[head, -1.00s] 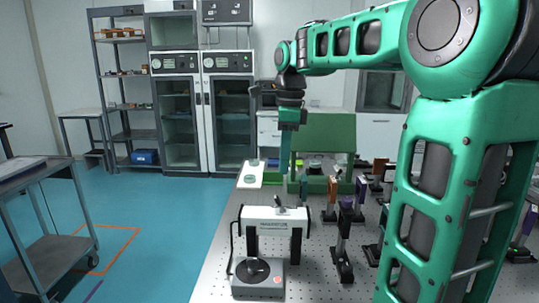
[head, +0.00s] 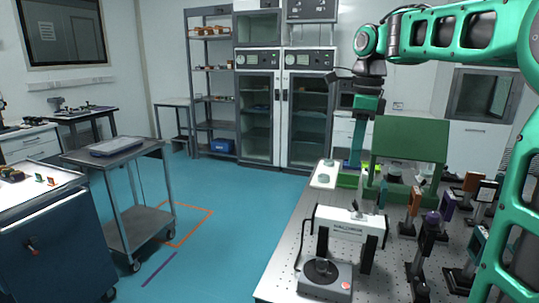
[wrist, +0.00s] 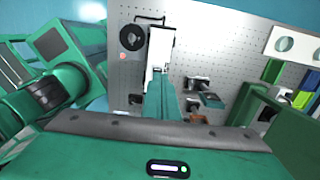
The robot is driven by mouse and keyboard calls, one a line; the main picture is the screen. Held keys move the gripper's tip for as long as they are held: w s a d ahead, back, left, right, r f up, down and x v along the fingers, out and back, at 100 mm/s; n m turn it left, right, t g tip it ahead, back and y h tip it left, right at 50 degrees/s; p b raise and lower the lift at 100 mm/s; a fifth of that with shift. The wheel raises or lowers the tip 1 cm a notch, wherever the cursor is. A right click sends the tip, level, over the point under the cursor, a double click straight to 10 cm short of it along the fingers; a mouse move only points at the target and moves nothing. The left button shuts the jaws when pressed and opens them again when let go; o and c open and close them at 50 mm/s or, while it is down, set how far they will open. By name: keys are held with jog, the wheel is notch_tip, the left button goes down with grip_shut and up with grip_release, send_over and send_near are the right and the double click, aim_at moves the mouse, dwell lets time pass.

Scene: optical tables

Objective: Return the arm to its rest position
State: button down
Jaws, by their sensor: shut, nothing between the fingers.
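My arm (head: 450,35) is green with dark joints. It reaches in from the right of the head view, raised over the optical table (head: 284,268). My gripper (head: 354,168) hangs down from it near the far end of the table, by a green open-lidded box. The fingers are together and hold nothing. In the wrist view the gripper (wrist: 163,88) points towards the table, with the white-topped instrument (wrist: 158,50) beyond the fingertips. The lower arm is cut off at the right edge of the head view.
The white-topped instrument (head: 345,225) with a grey dial unit (head: 325,277) stands at the table's front. Dark post mounts (head: 425,245) crowd its right side. The green box (head: 410,140) and a white plate (head: 325,175) are at the back. A cart (head: 118,150) stands left; blue floor between is clear.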

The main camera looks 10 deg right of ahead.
jog(key=s+d+f+n, duration=0.2)
jog(key=s+f+n, duration=0.7)
jog(key=s, duration=0.4)
jog(key=s+d+f+n, duration=0.2)
jog(key=s+f+n, duration=0.7)
jog(key=s+f, duration=0.3)
jog(key=shift+s+d+g, duration=0.2)
jog(key=shift+s+g, duration=0.1)
jog(key=shift+s, duration=0.7)
